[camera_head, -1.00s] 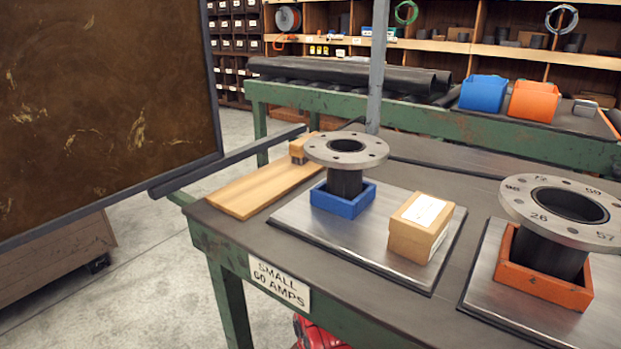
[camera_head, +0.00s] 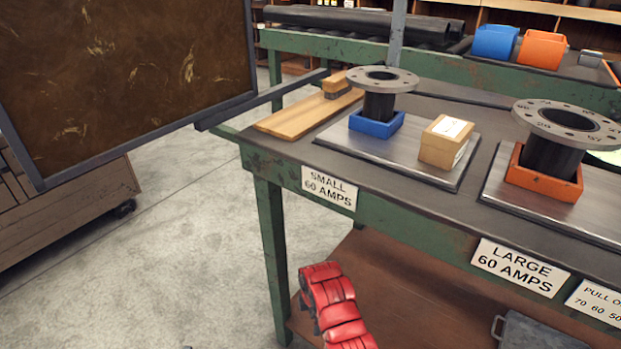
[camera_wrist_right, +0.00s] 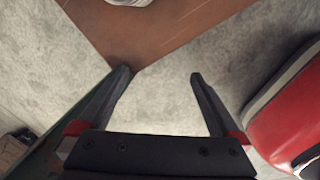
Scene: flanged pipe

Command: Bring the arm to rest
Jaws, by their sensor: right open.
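My right gripper (camera_wrist_right: 159,76) is open and empty in the right wrist view, with bare floor between its fingers. Its left fingertip overlaps the corner of the bench's brown lower shelf (camera_wrist_right: 165,25) in the picture. In the head view, a small flanged pipe (camera_head: 379,90) stands upright in a blue holder on a metal plate, and a large flanged pipe (camera_head: 552,150) stands in an orange holder on another plate. No gripper is seen at either pipe. My left gripper is in neither view.
A cardboard box (camera_head: 444,143) and a wooden board (camera_head: 300,118) lie on the green bench (camera_head: 430,225). A dark framed panel (camera_head: 120,80) stands at the left. Grey floor (camera_head: 190,230) is open left of the bench. A rear bench holds blue and orange bins.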

